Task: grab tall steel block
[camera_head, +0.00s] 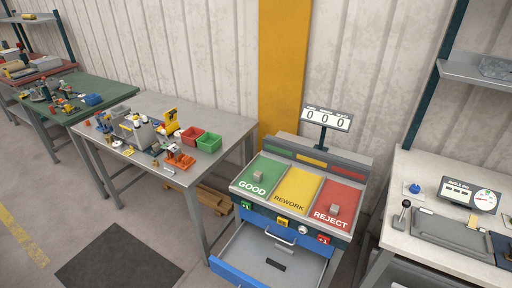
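A small grey block (256,181) sits on the green GOOD panel (246,191) of the sorting station. Another small grey block (334,209) stands on the red REJECT panel (345,194). A larger grey, block-like thing (146,136) stands among the parts on the grey table at the left. I cannot tell for sure which of these is the tall steel block. Neither of my grippers is in view.
The station's blue-fronted drawer (238,274) is pulled open, with a dark piece (276,264) inside. The grey table (222,118) holds red (191,135) and green (209,142) bins. A white bench (416,178) with a gauge stands right. A dark mat (118,260) lies on the floor.

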